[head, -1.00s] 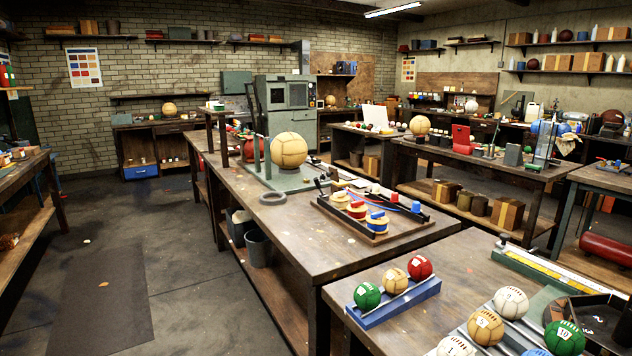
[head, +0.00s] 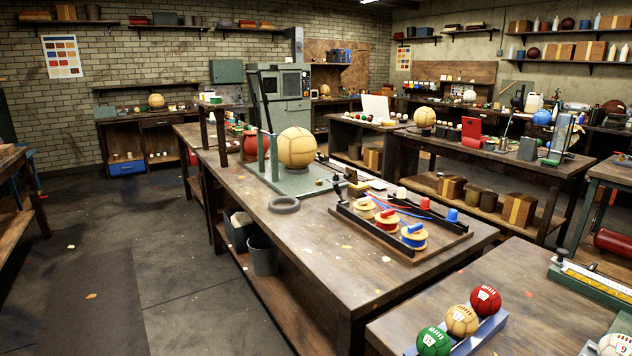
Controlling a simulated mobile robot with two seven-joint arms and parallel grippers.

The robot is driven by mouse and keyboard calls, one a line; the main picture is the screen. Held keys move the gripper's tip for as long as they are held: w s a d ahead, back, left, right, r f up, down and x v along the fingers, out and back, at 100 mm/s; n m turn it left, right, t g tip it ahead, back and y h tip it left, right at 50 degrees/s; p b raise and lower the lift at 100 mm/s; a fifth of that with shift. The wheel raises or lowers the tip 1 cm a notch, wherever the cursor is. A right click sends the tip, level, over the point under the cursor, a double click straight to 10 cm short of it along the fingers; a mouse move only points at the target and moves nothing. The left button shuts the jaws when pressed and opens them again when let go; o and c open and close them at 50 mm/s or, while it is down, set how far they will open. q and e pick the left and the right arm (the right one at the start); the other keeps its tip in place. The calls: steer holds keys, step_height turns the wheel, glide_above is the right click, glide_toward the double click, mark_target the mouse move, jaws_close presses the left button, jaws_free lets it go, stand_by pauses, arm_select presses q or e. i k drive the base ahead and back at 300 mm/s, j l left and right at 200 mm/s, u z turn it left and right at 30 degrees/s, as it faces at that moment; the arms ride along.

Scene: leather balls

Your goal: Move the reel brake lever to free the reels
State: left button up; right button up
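A wooden board (head: 447,243) lies on the near middle bench. It carries three reels with pale flanges in a row: one with a white top (head: 363,208), one red (head: 387,219) and one blue (head: 414,235). A dark bar (head: 375,236) runs along their front side. A small black upright piece (head: 337,187) stands at the board's far left end; it may be the brake lever, but it is too small to tell. Blue and red strands (head: 402,207) lie behind the reels. Neither of my grippers is in view.
On the same bench, a large tan ball (head: 297,147) sits on a green stand, with a grey ring (head: 284,204) nearby. A nearer bench (head: 400,325) at lower right holds a rack of numbered balls (head: 461,320). The floor (head: 185,290) left of the middle bench is open.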

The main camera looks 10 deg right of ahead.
mark_target(337, 188)
steer(key=i+j+u, duration=0.1)
steer(key=i+j, duration=0.2)
steer(key=i, duration=0.15)
steer(key=i+j, duration=0.3)
steer(key=i, duration=0.2)
steer(key=j+u, duration=0.05)
